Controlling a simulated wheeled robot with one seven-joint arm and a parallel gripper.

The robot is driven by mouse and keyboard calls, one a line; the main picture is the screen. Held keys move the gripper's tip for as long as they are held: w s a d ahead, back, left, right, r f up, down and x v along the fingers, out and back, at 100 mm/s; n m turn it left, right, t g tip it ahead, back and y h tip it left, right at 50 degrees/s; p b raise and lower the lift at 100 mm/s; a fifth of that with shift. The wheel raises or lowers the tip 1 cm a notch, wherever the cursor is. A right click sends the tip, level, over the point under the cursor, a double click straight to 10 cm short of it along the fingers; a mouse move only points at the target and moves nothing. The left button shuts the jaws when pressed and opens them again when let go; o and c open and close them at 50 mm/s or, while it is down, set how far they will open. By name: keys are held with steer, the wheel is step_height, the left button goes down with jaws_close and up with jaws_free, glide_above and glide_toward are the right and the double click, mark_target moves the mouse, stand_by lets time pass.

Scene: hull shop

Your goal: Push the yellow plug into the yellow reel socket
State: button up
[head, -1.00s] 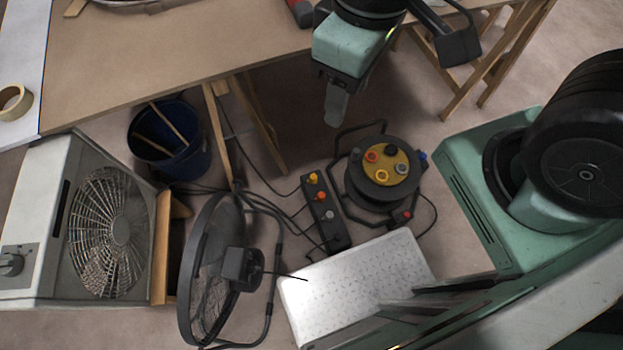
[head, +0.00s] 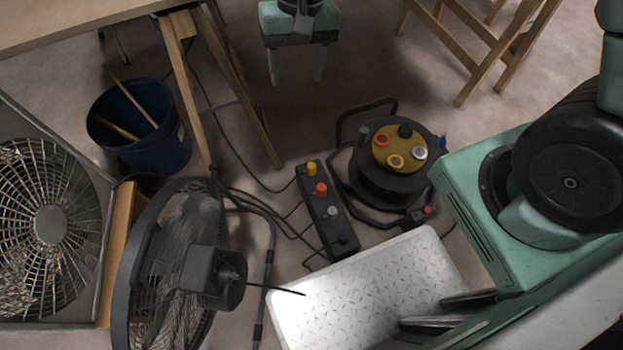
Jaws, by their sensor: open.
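The yellow plug (head: 311,168) sits at the far end of a black power strip (head: 320,226) on the floor. An orange plug (head: 321,189) and a grey plug (head: 332,212) stand in line after it. The cable reel (head: 383,187) is to the right of the strip, with a yellow face bearing several sockets. The yellow-ringed reel socket (head: 396,161) is on the near side of that face and looks empty. My gripper (head: 297,78) is open and empty, fingers pointing down, beyond the strip and reel in the picture. Its height above the floor is hard to judge.
A blue bucket (head: 141,131), a box fan (head: 46,215) and a round fan (head: 168,264) stand left. Trestle legs (head: 224,71) and cables lie behind the strip. A white checkered-pattern plate (head: 371,291) is in front. Another wooden trestle (head: 479,44) stands at back right.

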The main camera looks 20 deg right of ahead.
steer(key=w+d+f+m+b, duration=0.25)
steer(key=f+b, duration=0.25)
steer(key=f, duration=0.4)
steer(key=w+d+f+m+b, duration=0.1)
steer(key=w+f+b, duration=0.35)
steer(key=f, duration=0.45)
steer(key=m+b, duration=0.4)
steer(key=b, duration=0.6)
glide_above(312, 165)
steer(key=w+d, duration=0.2)
step_height(312, 165, down, 18)
steer(key=shift+d+f, duration=0.2)
steer(key=shift+f, duration=0.05)
steer(key=f+b, duration=0.2)
steer(key=f, duration=0.2)
steer(key=s+a+f+b, duration=0.1)
steer(key=f+b, duration=0.2)
steer(key=f, duration=0.1)
steer(key=f+b, duration=0.3)
steer(key=f, duration=0.1)
steer(key=shift+s+a, duration=0.15)
steer(key=shift+a, duration=0.05)
steer(key=shift+f, duration=0.15)
steer(key=f+b, duration=0.3)
steer(key=a+f+b, duration=0.1)
steer(key=f+b, duration=0.1)
steer(key=shift+s+a, duration=0.1)
steer(key=shift+s, duration=0.3)
steer(key=shift+r, duration=0.1)
